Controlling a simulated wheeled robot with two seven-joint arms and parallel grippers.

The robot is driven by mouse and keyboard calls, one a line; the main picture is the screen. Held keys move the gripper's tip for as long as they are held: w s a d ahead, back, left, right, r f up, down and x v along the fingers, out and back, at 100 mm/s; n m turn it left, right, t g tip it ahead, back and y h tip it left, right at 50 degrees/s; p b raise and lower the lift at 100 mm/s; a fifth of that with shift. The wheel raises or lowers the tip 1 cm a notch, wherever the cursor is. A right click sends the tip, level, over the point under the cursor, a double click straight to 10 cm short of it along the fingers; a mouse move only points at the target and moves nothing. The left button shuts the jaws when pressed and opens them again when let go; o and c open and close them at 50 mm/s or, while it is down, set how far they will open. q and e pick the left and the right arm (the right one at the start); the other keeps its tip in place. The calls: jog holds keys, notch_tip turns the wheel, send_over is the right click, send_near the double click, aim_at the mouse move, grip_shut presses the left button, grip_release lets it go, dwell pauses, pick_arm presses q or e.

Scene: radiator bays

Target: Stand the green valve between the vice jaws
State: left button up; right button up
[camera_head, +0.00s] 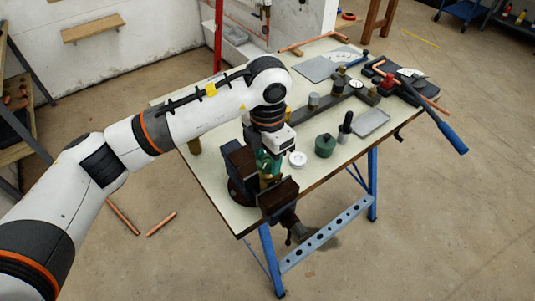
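The dark bench vice (280,197) is fixed at the near left corner of the workbench, with a gap between its jaws. The green valve (268,164) shows in that gap, roughly upright, with a brass-coloured part at its lower end. My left gripper (268,153) points down from above, right at the valve's top. Its fingers are mostly hidden and small, so I cannot tell whether they are shut on the valve. Whether the jaws touch the valve is also unclear. My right gripper is out of view.
On the workbench (222,204), a white ring (297,159), a green canister (325,145), a dark bottle (345,128) and a grey tray (371,123) stand right of the vice. A pipe assembly with gauges (354,85) and a blue-handled tool (452,137) lie farther back.

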pick_arm(q)
jog(key=o, duration=0.4)
